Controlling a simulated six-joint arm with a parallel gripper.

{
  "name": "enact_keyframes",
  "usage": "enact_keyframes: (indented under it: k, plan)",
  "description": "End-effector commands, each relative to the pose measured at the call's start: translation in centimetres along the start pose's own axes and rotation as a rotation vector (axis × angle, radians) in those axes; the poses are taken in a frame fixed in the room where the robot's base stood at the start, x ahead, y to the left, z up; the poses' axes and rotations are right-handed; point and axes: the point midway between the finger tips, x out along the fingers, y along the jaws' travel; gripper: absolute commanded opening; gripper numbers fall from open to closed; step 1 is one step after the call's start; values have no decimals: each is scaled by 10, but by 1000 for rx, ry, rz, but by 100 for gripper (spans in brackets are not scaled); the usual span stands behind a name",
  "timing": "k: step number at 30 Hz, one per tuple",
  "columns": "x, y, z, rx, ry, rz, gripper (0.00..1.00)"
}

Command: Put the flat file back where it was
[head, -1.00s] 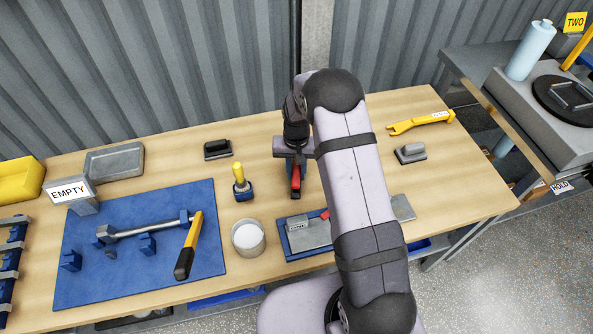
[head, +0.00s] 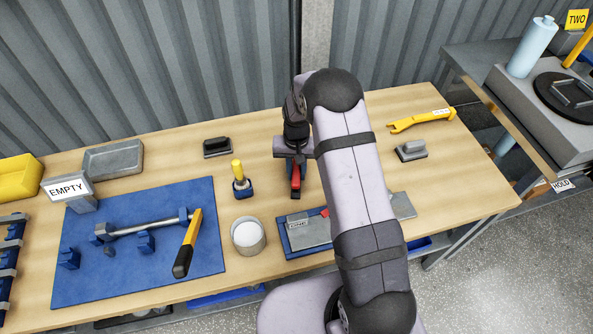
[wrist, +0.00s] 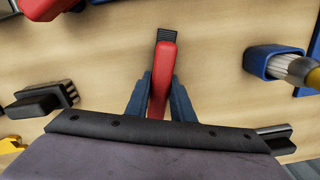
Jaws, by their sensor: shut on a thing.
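My gripper (wrist: 150,97) points down over the middle of the wooden bench, its two blue-grey fingers shut on a red tool (wrist: 162,72). I take this to be the flat file. It has a dark ridged end, and the rest of it is hidden between the fingers and under the wrist. In the head view the red tool (head: 295,178) shows below my gripper (head: 294,164). I cannot tell whether it touches the bench. No slot or holder shows directly beneath it.
A blue tray with a grey plate marked ONE (head: 301,234) lies in front, partly hidden by my arm. Around stand a yellow-handled brush in a blue holder (head: 241,187), a white-filled cup (head: 248,252), a black block (head: 217,148), a grey block (head: 411,150) and a blue mat (head: 90,280).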

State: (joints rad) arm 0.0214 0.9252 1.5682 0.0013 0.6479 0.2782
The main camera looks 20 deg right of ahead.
Motion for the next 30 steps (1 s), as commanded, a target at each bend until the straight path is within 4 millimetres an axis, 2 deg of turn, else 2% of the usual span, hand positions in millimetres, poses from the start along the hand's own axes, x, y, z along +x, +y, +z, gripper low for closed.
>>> enact_keyframes:
  k: [24, 25, 27, 30]
  plan:
    - [3, 0, 0, 0, 1, 0, 0]
    - [3, 0, 0, 0, 1, 0, 26]
    - [3, 0, 0, 0, 1, 0, 43]
    - [3, 0, 0, 0, 1, 0, 43]
